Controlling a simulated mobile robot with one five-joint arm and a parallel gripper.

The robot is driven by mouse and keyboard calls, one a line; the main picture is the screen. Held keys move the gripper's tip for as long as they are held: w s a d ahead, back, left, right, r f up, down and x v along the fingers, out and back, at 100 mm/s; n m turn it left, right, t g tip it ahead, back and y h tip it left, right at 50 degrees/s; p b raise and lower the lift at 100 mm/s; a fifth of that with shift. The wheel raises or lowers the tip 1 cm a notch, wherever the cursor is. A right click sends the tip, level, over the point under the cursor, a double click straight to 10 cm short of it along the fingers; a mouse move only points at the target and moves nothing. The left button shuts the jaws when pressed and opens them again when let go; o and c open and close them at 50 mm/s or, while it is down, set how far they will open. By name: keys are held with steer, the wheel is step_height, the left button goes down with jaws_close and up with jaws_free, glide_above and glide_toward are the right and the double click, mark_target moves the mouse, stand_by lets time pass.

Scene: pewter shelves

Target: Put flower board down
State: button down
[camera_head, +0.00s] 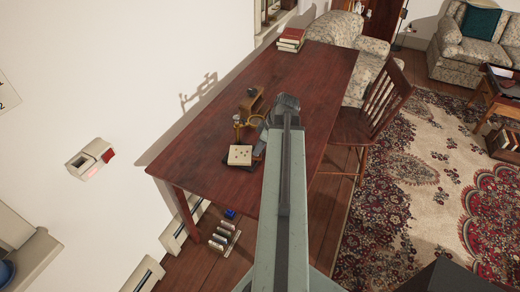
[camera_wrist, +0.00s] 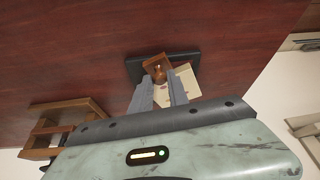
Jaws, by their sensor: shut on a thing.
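The flower board is a small cream board (camera_head: 240,155) with dark dots on its face, over the near-left part of the dark red wooden table (camera_head: 205,140). In the wrist view the cream board (camera_wrist: 187,82) shows a reddish mark, partly behind a finger. My gripper (camera_wrist: 159,76) is shut on it; my arm hides most of the gripper in the head view. A small brown wooden piece (camera_wrist: 157,66) shows between the fingertips. A dark flat base (camera_wrist: 136,66) lies behind the board on the tabletop. I cannot tell whether the board touches it.
A brass item (camera_head: 238,122) and a brown wooden stand (camera_head: 252,104) are close by on the table. Books (camera_head: 291,38) are stacked at the far end. A wooden chair (camera_head: 375,110) stands at the right side. Much of the tabletop is bare.

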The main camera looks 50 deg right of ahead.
steer(key=shift+f, duration=0.15)
steer(key=c, duration=1.3)
jaws_free()
steer(key=p+v, duration=1.1)
steer(key=v, duration=0.1)
steer(key=shift+r, duration=0.2)
steer(key=shift+a, duration=0.1)
